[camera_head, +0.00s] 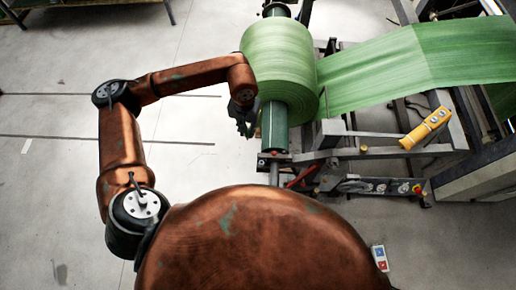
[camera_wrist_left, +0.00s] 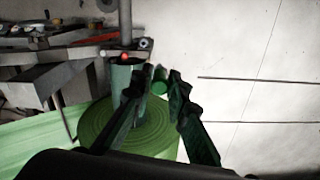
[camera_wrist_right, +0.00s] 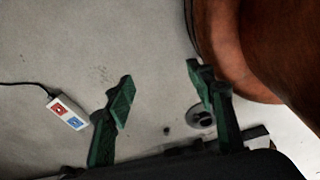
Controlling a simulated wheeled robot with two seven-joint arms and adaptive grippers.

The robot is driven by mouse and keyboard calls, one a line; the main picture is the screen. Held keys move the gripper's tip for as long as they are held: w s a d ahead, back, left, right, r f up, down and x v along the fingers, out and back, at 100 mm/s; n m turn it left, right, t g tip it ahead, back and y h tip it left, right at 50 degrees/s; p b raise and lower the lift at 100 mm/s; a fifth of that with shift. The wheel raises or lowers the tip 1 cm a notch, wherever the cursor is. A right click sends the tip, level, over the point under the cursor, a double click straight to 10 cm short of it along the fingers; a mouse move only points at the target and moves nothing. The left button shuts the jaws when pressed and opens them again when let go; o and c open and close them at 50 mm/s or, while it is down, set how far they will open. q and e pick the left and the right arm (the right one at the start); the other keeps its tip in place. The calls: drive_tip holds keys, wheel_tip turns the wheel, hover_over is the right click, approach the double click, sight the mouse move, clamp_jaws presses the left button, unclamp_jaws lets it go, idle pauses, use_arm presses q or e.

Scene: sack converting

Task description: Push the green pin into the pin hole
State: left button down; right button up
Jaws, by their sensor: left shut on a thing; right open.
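The green pin (camera_wrist_left: 160,79) shows between the fingers of my left gripper (camera_wrist_left: 156,82) in the left wrist view, one end toward the camera's far side. In the head view my left gripper (camera_head: 245,120) is just left of the green shaft (camera_head: 275,128), in front of the green roll (camera_head: 277,60); the pin is mostly hidden there. The shaft also shows in the left wrist view (camera_wrist_left: 121,76), with a small red spot (camera_wrist_left: 125,57) at its end, apart from the pin. I cannot make out the pin hole. My right gripper (camera_wrist_right: 160,80) is open and empty above floor.
A green web (camera_head: 420,62) runs right from the roll over a grey frame (camera_head: 340,150). A yellow control box (camera_head: 426,128) sits on the frame. A white pendant with red and blue buttons (camera_head: 379,257) lies on the floor. Floor left of the roll is clear.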

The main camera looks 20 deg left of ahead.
drive_tip(key=o, duration=0.5)
drive_tip(key=shift+g, duration=0.4)
drive_tip(key=s+f+b, duration=0.1)
drive_tip(key=f+b, duration=0.1)
drive_tip(key=s+f+b, duration=0.1)
drive_tip(key=s+f, duration=0.1)
drive_tip(key=f, duration=0.1)
drive_tip(key=s+f+b, duration=0.2)
drive_tip(key=shift+d+f+b, duration=0.15)
drive_tip(key=shift+d+b, duration=0.2)
drive_tip(key=shift+o, duration=1.2)
drive_tip(key=f+b, duration=0.1)
drive_tip(key=w+f+b, duration=0.1)
drive_tip(key=f+b, duration=0.1)
drive_tip(key=shift+d, duration=0.15)
use_arm(q)
drive_tip(key=w+d+f+n, duration=0.1)
drive_tip(key=w+d+f, duration=0.1)
drive_tip(key=f, duration=0.9)
drive_tip(key=w+d+f+n, duration=0.1)
drive_tip(key=w+d+f, duration=0.2)
drive_tip(key=f, duration=0.9)
drive_tip(key=shift+f+n, duration=0.2)
drive_tip(key=shift+n, duration=0.1)
use_arm(e)
drive_tip(key=shift+w, duration=0.2)
drive_tip(key=shift+s, duration=0.1)
